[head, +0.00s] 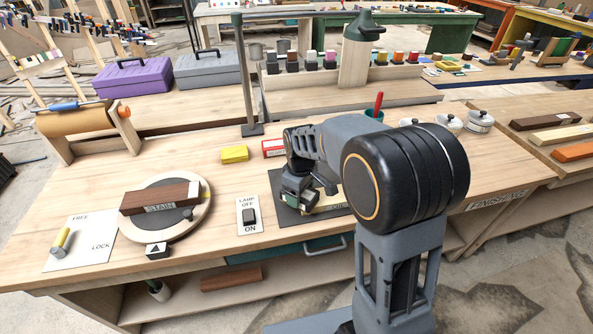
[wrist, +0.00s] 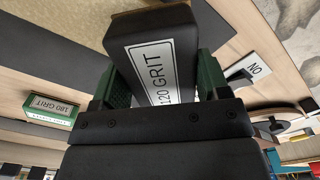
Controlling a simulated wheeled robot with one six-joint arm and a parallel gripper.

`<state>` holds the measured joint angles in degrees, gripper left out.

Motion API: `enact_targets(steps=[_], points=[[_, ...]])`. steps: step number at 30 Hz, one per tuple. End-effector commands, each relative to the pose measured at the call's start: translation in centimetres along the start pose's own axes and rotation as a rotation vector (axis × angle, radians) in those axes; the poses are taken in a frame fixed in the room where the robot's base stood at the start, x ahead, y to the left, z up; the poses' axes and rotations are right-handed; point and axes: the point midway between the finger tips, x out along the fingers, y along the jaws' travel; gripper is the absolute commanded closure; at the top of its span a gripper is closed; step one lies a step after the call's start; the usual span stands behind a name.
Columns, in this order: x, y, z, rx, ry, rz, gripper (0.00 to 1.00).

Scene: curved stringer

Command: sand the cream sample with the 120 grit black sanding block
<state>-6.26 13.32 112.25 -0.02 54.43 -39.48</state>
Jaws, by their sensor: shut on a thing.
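My gripper (wrist: 160,85) is shut on the black sanding block (wrist: 150,48), with a green-padded finger on each side. Its white label reads 120 GRIT, and a brown face shows at its far edge. In the head view my gripper (head: 299,196) is over the dark mat (head: 290,218), and the block is hard to make out behind it. A pale cream piece (head: 332,205), which looks like the cream sample, lies on the mat, partly hidden by my arm. A speckled cream surface (wrist: 50,12) shows close by in the wrist view. I cannot tell whether the block touches it.
A green 180 GRIT box (wrist: 50,110) stands on the bench. A lamp switch plate (head: 250,215) is left of the mat. A turntable (head: 185,220) bears a brown STAIN block (head: 160,199). Yellow (head: 234,153) and red (head: 273,147) boxes stand behind.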

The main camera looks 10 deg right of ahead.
Motion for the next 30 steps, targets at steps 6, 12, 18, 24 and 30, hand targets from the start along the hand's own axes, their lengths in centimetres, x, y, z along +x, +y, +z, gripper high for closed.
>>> enact_targets(steps=[6,12,18,24,30], points=[[-3.0,-0.1,-0.1,0.004,0.001,0.0,0.53],[-4.7,-0.1,-0.1,0.003,0.0,0.0,0.53],[-6.6,-0.1,-0.1,0.003,0.001,0.001,0.53],[-8.1,-0.1,-0.1,0.003,0.001,0.001,0.53],[-8.2,-0.1,-0.1,0.003,0.0,0.0,0.53]])
